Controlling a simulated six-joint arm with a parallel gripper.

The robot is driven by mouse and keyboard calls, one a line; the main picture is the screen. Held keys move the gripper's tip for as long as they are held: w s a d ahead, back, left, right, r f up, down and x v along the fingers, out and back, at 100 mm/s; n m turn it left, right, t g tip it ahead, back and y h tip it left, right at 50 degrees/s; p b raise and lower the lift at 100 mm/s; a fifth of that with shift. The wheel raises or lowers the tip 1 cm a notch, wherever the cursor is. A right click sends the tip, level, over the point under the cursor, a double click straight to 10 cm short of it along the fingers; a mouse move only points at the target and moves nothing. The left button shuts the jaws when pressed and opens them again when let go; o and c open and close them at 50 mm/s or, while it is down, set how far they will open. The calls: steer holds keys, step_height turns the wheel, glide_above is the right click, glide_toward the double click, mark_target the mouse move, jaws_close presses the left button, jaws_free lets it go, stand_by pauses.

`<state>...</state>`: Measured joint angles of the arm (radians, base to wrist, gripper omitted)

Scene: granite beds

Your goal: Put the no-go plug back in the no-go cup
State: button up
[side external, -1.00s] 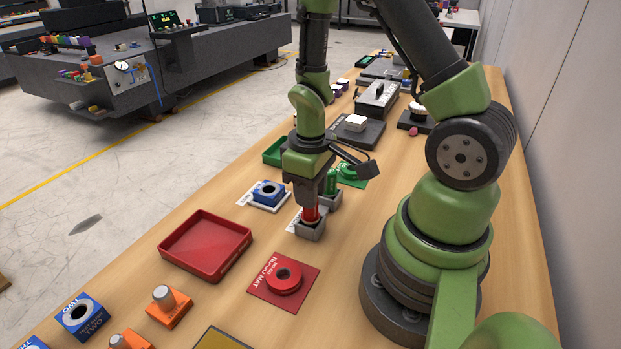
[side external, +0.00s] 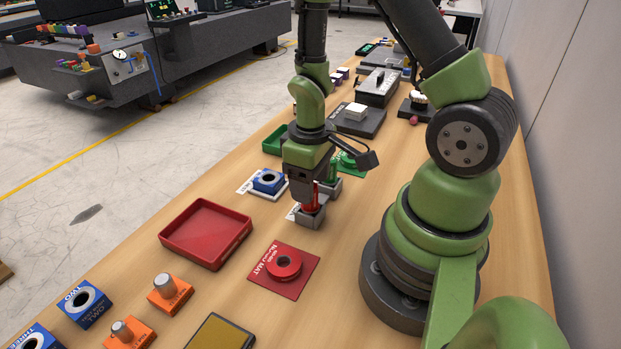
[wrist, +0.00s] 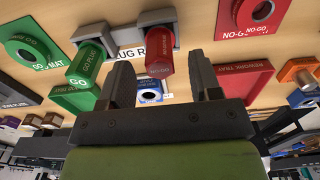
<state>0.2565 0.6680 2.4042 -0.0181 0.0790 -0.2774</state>
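The red no-go plug (side external: 316,196) stands upright in the grey no-go cup (side external: 309,217). In the wrist view the labelled red plug (wrist: 159,65) projects from the grey cup (wrist: 151,19). My gripper (side external: 308,200) is at the plug's upper part, partly hiding it in the side view. In the wrist view my gripper (wrist: 160,68) has its fingers apart, with gaps on both sides of the plug's end. How deep the plug sits is hidden.
The green go plug (wrist: 87,60) stands in the neighbouring cup, close to my gripper. A red no-go mat with a ring (side external: 284,265), a red tray (side external: 206,232) and a blue ring block (side external: 268,181) are nearby. Bare wood lies between the tray and cups.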

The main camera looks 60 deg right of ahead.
steer(key=shift+r, duration=0.1)
steer(key=a+r+m+t, duration=0.2)
steer(key=a+r+t, duration=0.1)
steer(key=r, duration=1.4)
steer(key=s+a+r+m+t+y, duration=0.2)
steer(key=s+a+r+t, duration=0.2)
steer(key=s+a+r, duration=0.1)
steer(key=shift+s+a+r, duration=0.15)
steer(key=shift+s+r, duration=0.7)
steer(key=shift+r, duration=0.05)
